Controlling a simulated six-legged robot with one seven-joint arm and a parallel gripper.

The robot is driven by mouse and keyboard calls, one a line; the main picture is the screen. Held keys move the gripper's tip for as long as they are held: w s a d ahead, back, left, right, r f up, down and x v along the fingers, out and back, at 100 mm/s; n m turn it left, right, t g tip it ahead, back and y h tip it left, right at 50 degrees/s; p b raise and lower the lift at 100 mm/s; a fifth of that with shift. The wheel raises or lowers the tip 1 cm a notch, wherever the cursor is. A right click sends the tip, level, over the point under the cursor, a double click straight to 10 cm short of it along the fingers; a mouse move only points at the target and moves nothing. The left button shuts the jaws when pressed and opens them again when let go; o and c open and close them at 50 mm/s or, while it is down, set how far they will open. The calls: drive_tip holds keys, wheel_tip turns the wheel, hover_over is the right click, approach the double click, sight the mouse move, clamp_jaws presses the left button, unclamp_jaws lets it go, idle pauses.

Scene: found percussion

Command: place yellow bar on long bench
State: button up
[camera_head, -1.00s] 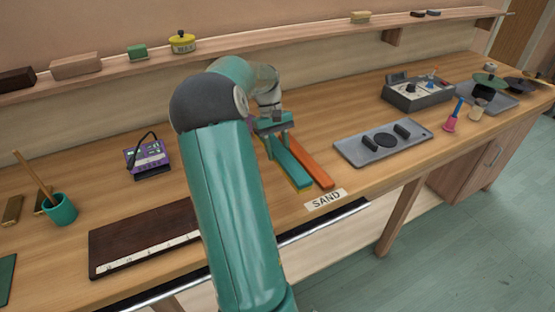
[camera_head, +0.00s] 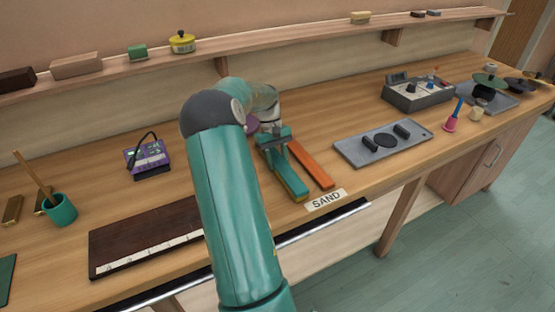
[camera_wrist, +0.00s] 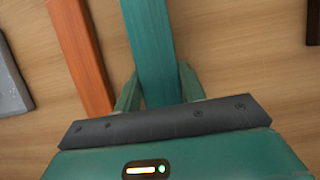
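A teal bar (camera_head: 285,172) lies between the fingers of my gripper (camera_head: 272,140) above the long bench (camera_head: 352,187). In the wrist view the fingers (camera_wrist: 160,95) close on both sides of the teal bar (camera_wrist: 150,40). An orange bar (camera_head: 312,165) lies on the bench just to the right, apart from the teal one. It also shows in the wrist view (camera_wrist: 80,55).
A SAND label (camera_head: 326,199) is at the bench's front edge. A grey tray (camera_head: 360,150) stands to the right, a purple device (camera_head: 148,157) and a dark board (camera_head: 140,232) to the left. Bare bench lies between the device and my arm.

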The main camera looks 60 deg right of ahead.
drive_tip(key=o, duration=0.4)
drive_tip(key=shift+r, duration=0.1)
drive_tip(key=v, duration=1.2)
drive_tip(key=w+a+r+n+t+h, duration=0.1)
drive_tip(key=w+a+r, duration=0.25)
drive_tip(key=a, duration=0.35)
drive_tip(key=w+a+r+t, duration=0.1)
drive_tip(key=w+a+r, duration=0.25)
drive_tip(key=a, duration=0.25)
drive_tip(key=w+a+r+n+t+h, duration=0.1)
drive_tip(key=a+r, duration=0.1)
drive_tip(key=a, duration=0.6)
drive_tip(key=w+a+r+n+t, duration=0.1)
drive_tip(key=a+r+t, duration=0.1)
drive_tip(key=a, duration=0.7)
drive_tip(key=s+a+f+n+t, duration=0.1)
drive_tip(key=s+a, duration=0.4)
drive_tip(key=a, duration=0.7)
drive_tip(key=s+a+f+n+t, duration=0.1)
drive_tip(key=s+a+n+t, duration=0.2)
drive_tip(key=a, duration=0.9)
drive_tip(key=shift+s+f+h, duration=0.3)
drive_tip(key=shift+s+f, duration=0.1)
drive_tip(key=shift+s, duration=0.85)
